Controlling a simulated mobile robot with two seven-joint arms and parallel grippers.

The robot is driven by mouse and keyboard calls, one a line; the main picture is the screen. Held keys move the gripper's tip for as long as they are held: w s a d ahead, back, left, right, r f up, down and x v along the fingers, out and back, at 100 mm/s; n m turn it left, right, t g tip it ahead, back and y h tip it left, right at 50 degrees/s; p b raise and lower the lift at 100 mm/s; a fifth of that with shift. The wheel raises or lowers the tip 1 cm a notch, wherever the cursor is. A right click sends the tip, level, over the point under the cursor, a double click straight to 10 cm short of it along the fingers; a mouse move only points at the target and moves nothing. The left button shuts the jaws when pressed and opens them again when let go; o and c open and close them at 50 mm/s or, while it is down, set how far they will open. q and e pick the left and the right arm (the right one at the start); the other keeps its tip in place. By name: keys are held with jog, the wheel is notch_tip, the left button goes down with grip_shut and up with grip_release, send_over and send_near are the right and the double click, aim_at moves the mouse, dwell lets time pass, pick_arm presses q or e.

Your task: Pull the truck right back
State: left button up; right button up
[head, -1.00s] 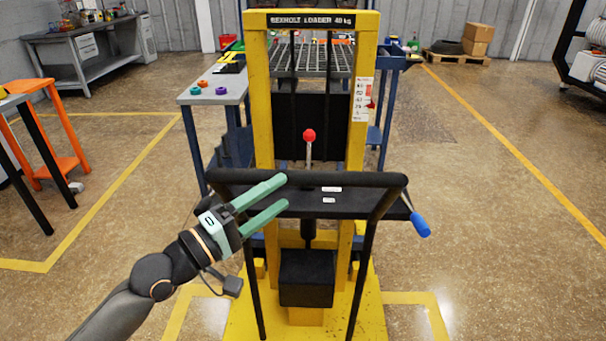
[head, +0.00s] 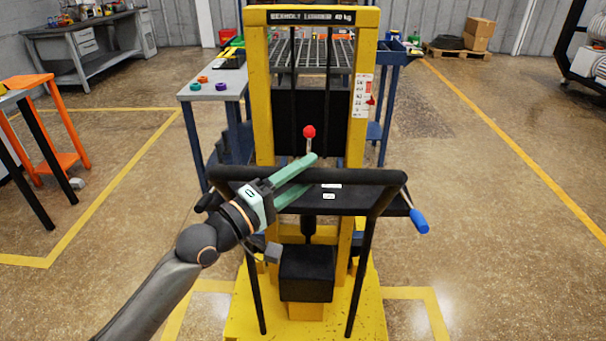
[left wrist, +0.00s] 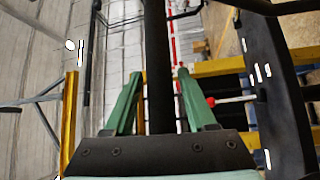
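The truck (head: 258,110) is a yellow lift loader labelled 40 kg. It stands upright in front of me, with a black push handle (head: 365,178) across its near side. My left gripper (head: 311,171) is at the left half and middle of the handle, its green fingers apart and pointing right and away. In the left wrist view, the black handle bar (left wrist: 156,30) runs in line with the gap between the fingers (left wrist: 158,75). I cannot tell how deep the bar sits between them or whether they touch it. My right gripper is out of view.
A red-knobbed lever (head: 309,133) stands just beyond my fingertips. A blue-handled crank (head: 419,221) sticks out at the truck's right. A grey table (head: 215,92) with coloured rings stands behind left, an orange stand (head: 62,140) farther left. Floor on both sides is clear.

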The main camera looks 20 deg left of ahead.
pick_arm(q)
grip_shut()
dwell(1.1)
